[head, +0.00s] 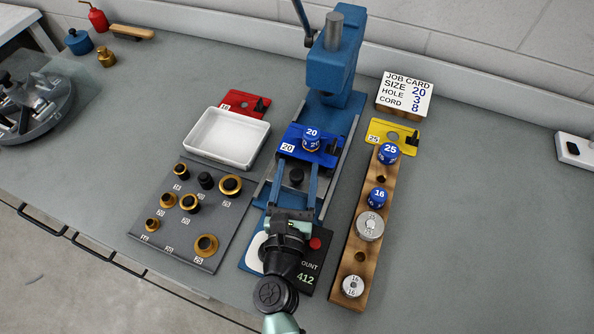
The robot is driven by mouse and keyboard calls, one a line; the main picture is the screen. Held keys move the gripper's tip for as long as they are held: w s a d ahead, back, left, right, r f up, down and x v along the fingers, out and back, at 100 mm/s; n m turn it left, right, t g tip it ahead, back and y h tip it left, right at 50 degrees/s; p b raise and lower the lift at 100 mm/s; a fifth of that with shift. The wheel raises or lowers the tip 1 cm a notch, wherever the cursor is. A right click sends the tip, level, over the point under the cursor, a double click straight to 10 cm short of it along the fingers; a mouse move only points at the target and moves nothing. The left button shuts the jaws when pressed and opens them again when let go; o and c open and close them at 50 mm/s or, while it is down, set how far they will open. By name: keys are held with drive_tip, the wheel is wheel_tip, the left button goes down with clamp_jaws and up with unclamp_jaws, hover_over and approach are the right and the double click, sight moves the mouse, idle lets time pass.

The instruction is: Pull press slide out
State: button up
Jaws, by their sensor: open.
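The blue press (335,65) stands at the back centre of the bench, with its lever and steel ram up. Its slide carries a blue plate (327,152) marked 20, with a blue 20 die (312,138) on top. A dark round knob (297,177) shows in front of the plate. My gripper (297,180) reaches in from the front, open, its two long fingers on either side of the knob. I cannot tell whether they touch it. My wrist hides part of the press base.
Left are a white tray (237,120), a red 16 plate (250,100) and a grey board (226,221) of brass rings. Right are a wooden die rack (345,277), a yellow 25 plate (403,134) and a job card (405,92). A counter panel (305,283) lies in front.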

wheel_tip(320, 180, up, 10)
drive_tip(key=p, duration=0.7)
